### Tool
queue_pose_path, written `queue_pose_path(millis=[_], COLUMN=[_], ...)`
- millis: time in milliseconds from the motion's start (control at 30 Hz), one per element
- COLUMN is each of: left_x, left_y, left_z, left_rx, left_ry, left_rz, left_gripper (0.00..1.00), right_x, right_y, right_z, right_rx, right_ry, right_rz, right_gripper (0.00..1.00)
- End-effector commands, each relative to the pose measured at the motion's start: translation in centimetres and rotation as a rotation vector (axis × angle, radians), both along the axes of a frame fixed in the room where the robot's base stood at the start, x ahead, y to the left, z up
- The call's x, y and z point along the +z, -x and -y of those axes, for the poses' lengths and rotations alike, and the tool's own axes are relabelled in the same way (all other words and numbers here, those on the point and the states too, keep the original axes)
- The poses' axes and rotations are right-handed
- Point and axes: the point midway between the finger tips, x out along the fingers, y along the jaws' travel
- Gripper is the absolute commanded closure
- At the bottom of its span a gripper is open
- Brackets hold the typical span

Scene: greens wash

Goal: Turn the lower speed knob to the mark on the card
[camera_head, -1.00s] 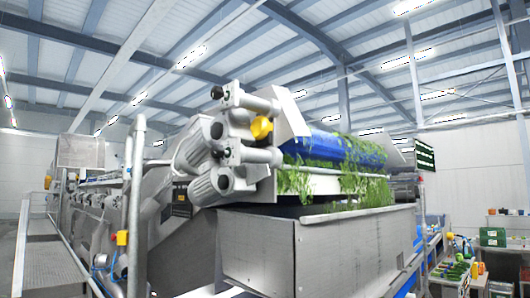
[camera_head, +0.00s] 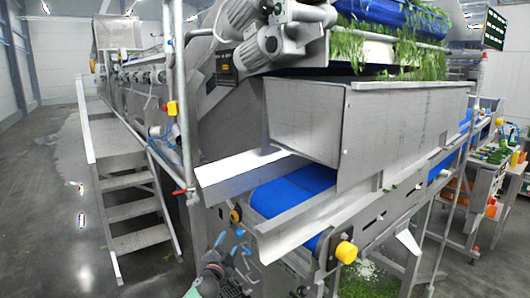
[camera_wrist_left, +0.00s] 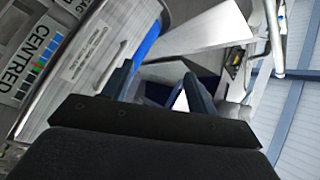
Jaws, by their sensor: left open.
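My left gripper (camera_head: 232,240) is at the bottom of the head view, just left of the blue conveyor's lower end. Its blue-tipped fingers stand apart with nothing between them, and they also show apart in the left wrist view (camera_wrist_left: 155,88). A yellow round part (camera_head: 346,252) is on the conveyor's near right corner, and a smaller yellow one (camera_head: 235,216) is behind the gripper. I cannot tell whether either is the lower speed knob. The left wrist view shows a label reading "CENTRED" (camera_wrist_left: 36,65) and a white printed panel (camera_wrist_left: 92,52); I cannot tell which is the card.
A steel hopper (camera_head: 305,120) stands above the blue belt (camera_head: 290,192), with a sloping steel chute (camera_head: 240,172) beside it. Metal steps (camera_head: 135,210) and a vertical pipe rail stand to the left. The floor (camera_head: 50,245) at far left is clear.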

Motion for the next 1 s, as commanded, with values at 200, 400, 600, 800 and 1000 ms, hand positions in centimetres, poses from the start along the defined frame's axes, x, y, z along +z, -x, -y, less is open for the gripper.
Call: queue_pose_path(millis=[200, 400, 600, 800, 1000], left_x=[14.2, 25.6, 35.9, 44.8, 52.5], left_y=[-2.6, -2.8, -1.5, 0.5, 3.0], left_z=[2.5, 4.9, 7.1, 9.0, 10.1], left_rx=[-0.105, -0.193, -0.264, -0.318, -0.35], left_ry=[-0.165, -0.336, -0.527, -0.737, -0.968], left_rz=[0.266, 0.487, 0.687, 0.86, 1.002], left_gripper=[0.42, 0.42, 0.42, 0.42, 0.42], right_x=[0.3, 0.4, 0.4, 0.3, 0.2], right_y=[-0.7, -0.8, -0.8, -0.7, -0.7], right_z=[-0.3, -1.1, -1.7, -1.4, -0.5], right_rx=[-0.002, -0.006, -0.009, -0.007, -0.002], right_ry=[-0.004, -0.013, -0.021, -0.017, -0.006], right_rz=[0.008, 0.012, 0.011, 0.01, 0.009], right_gripper=[0.64, 0.64, 0.64, 0.64, 0.64])
